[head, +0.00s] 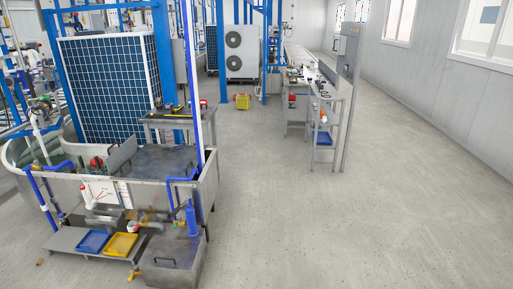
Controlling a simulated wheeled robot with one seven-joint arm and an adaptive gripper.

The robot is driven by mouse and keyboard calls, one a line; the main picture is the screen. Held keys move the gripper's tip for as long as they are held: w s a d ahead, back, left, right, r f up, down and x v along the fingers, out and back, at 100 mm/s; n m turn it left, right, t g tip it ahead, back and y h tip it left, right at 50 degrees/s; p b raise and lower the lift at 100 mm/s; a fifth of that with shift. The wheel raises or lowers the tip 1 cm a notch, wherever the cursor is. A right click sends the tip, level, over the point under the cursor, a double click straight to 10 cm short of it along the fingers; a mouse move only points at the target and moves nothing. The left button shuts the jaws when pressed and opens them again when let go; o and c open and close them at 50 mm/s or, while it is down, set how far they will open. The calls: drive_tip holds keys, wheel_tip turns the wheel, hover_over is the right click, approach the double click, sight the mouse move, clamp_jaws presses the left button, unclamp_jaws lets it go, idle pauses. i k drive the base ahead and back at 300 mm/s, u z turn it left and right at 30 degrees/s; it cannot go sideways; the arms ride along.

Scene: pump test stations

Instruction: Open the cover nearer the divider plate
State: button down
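A grey metal tank (210,180) with a rounded left end stands at the left. A dark grey sheet-metal cover (160,158) lies flat over part of its top. Thin handle loops show near its left and right sides; I cannot tell if it is one cover or two. A lower grey box (172,276) stands in front of the tank, with a flat, shut lid (174,252) that has a thin dark handle. I cannot make out the divider plate for certain. My gripper is not in view.
A low shelf with a blue tray (92,241) and a yellow tray (121,245) adjoins the box. Blue pipes and posts rise around the tank. A workbench (326,100) stands further back. The grey floor (350,220) to the right is clear.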

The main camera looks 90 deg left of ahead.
sight(144, 162)
drive_tip(key=u, duration=0.5)
drive_tip(key=k, duration=0.7)
drive_tip(key=u, duration=1.5)
drive_tip(key=i, duration=0.85)
drive_tip(key=u, duration=1.3)
drive_tip(key=i, duration=1.4)
drive_tip(key=u, duration=0.95)
drive_tip(key=k, duration=0.6)
drive_tip(key=u, duration=1.2)
drive_tip(key=i, duration=2.5)
drive_tip(key=z, duration=1.2)
drive_tip(key=i, duration=0.75)
drive_tip(key=z, duration=0.9)
